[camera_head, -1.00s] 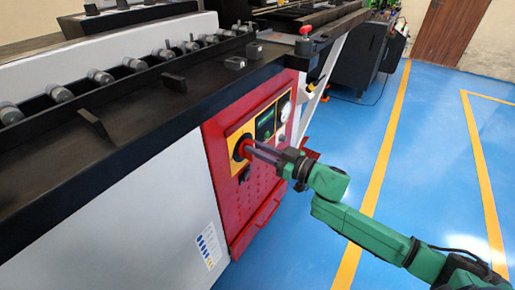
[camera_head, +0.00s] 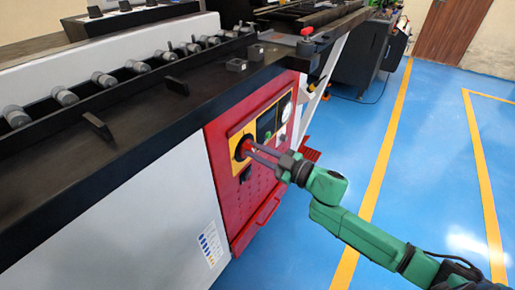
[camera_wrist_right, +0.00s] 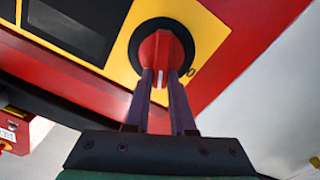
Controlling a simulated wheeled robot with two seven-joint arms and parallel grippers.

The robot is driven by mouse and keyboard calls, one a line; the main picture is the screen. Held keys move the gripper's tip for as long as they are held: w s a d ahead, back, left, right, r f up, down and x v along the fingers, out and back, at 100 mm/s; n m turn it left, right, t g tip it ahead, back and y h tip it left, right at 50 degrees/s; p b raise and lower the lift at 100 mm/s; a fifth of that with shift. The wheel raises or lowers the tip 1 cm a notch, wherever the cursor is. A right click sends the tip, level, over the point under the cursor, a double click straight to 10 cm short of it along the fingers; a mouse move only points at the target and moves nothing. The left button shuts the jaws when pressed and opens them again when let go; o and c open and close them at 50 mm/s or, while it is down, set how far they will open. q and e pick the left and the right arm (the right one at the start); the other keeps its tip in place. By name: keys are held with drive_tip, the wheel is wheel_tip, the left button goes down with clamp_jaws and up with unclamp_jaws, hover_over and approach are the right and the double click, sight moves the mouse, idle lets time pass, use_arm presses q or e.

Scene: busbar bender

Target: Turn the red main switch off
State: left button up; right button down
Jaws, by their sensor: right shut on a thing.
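The red main switch (camera_head: 242,150) is a rotary knob with a black ring on a yellow plate, on the front of the machine's red panel. My right gripper (camera_head: 251,149) reaches it from the right and is shut on its red handle. In the right wrist view the switch (camera_wrist_right: 160,48) sits between the two fingertips (camera_wrist_right: 161,76), one on each side, and a white mark shows on the handle. The yellow plate looks tilted in that view. The fingers hide part of the switch in the head view. My left gripper is not in view.
The black machine table (camera_head: 150,110) overhangs above the panel. Blue floor (camera_head: 345,140) with yellow lines is clear to the right.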

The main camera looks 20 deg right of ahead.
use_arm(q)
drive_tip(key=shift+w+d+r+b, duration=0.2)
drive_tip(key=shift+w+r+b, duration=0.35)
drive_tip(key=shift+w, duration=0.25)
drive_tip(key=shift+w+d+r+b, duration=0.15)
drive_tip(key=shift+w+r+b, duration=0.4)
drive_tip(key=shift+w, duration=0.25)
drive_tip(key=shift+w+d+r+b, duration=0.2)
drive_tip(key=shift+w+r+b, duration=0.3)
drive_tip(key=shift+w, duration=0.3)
use_arm(e)
drive_tip(key=shift+s+a+f+n, duration=0.15)
drive_tip(key=shift+f+n, duration=0.2)
drive_tip(key=shift+n, duration=1.75)
drive_tip(key=shift+s+a+f+n, duration=0.15)
drive_tip(key=shift+f+n, duration=0.15)
drive_tip(key=shift+n, duration=1.8)
drive_tip(key=shift+s+a+f+n, duration=0.15)
drive_tip(key=shift+f+n, duration=0.2)
drive_tip(key=shift+n, duration=1.75)
drive_tip(key=shift+w, duration=0.1)
drive_tip(key=c, duration=0.8)
unclamp_jaws()
drive_tip(key=shift+o, duration=0.2)
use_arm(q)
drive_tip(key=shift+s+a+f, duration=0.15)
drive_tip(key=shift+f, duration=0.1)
use_arm(e)
drive_tip(key=v, duration=1.4)
drive_tip(key=shift+s, duration=0.25)
